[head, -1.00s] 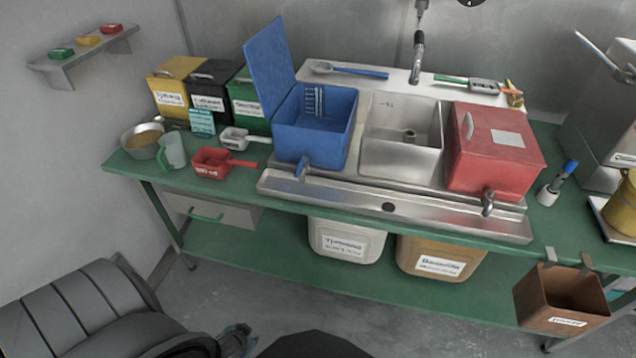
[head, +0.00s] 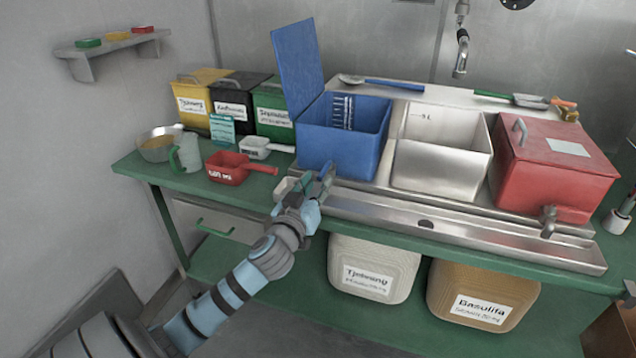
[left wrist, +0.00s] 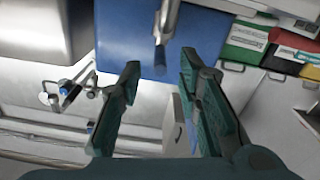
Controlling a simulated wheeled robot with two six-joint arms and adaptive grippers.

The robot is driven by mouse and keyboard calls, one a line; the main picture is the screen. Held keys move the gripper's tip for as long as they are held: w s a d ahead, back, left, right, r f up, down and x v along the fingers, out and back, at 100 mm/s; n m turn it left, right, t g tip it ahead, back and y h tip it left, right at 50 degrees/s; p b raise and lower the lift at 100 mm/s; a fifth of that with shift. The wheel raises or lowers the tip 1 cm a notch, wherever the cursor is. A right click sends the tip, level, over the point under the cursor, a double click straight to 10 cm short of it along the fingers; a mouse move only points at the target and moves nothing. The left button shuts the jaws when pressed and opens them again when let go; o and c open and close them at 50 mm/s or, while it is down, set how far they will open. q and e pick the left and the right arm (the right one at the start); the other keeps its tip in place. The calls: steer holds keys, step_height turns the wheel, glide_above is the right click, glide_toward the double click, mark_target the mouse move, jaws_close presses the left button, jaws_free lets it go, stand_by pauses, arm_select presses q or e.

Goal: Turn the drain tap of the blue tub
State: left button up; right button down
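The blue tub (head: 345,145) stands at the left end of the sink unit with its lid raised. Its drain tap is hidden behind my left gripper (head: 318,178) in the head view. In the left wrist view, the grey tap (left wrist: 161,52) projects from the front of the blue tub (left wrist: 118,42). My left gripper (left wrist: 160,64) is open there, its green fingers spread to either side of the tap's end. I cannot tell whether either finger touches it. My right gripper is not in view.
A steel basin (head: 440,165) and a red tub (head: 555,170) stand right of the blue tub. A steel drain trough (head: 450,226) runs along the front. A red scoop (head: 232,168), a white scoop (head: 262,147) and a jug (head: 188,153) lie left.

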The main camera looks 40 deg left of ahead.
arm_select(q)
steer(key=shift+x, duration=0.9)
jaws_close()
